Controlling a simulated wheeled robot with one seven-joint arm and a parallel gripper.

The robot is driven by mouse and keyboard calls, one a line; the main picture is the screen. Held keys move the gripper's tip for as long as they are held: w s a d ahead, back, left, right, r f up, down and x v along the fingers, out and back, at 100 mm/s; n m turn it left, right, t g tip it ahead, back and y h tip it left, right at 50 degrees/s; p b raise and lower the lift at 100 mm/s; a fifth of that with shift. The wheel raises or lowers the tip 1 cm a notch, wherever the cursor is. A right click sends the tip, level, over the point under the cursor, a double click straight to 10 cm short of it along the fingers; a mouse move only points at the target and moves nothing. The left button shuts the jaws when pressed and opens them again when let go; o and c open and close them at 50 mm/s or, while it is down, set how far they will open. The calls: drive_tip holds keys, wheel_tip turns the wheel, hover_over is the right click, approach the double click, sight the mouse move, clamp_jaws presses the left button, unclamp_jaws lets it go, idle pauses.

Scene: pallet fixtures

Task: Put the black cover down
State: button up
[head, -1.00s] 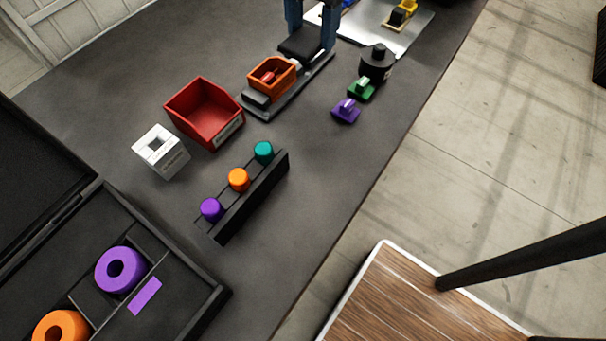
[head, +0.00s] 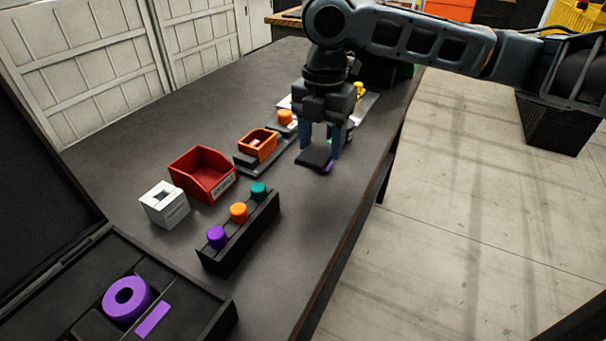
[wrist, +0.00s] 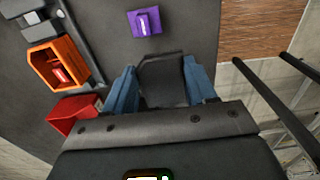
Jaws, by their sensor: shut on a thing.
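My gripper (head: 320,152) is shut on the black cover (head: 314,159), a flat dark plate. It holds the cover low over the dark table, right of the orange bin; whether the cover touches the table is unclear. In the wrist view, the cover (wrist: 163,80) sits between the blue fingers of my gripper (wrist: 162,88). The fixture (head: 283,131) behind shows an orange round part (head: 286,117) on it.
A purple piece (wrist: 145,22) lies close to the cover. The orange bin (head: 258,146), red bin (head: 203,174), white block (head: 165,205) and black rack (head: 240,232) with coloured knobs stand to the left. The table's right edge is near; bare table lies between rack and gripper.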

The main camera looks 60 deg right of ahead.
sight(304, 154)
drive_tip(key=a, duration=0.1)
drive_tip(key=w+a+f, duration=0.1)
drive_tip(key=a+f, duration=0.1)
drive_tip(key=shift+w+a+f, duration=0.2)
drive_tip(key=shift+w+a, duration=0.05)
drive_tip(key=shift+w, duration=0.05)
drive_tip(key=shift+f, duration=1.95)
drive_tip(key=shift+f, duration=0.1)
drive_tip(key=o, duration=1.5)
drive_tip(key=shift+c, duration=0.2)
wheel_tip(304, 154, up, 12)
drive_tip(key=shift+r+p, duration=0.1)
drive_tip(key=shift+p, duration=0.25)
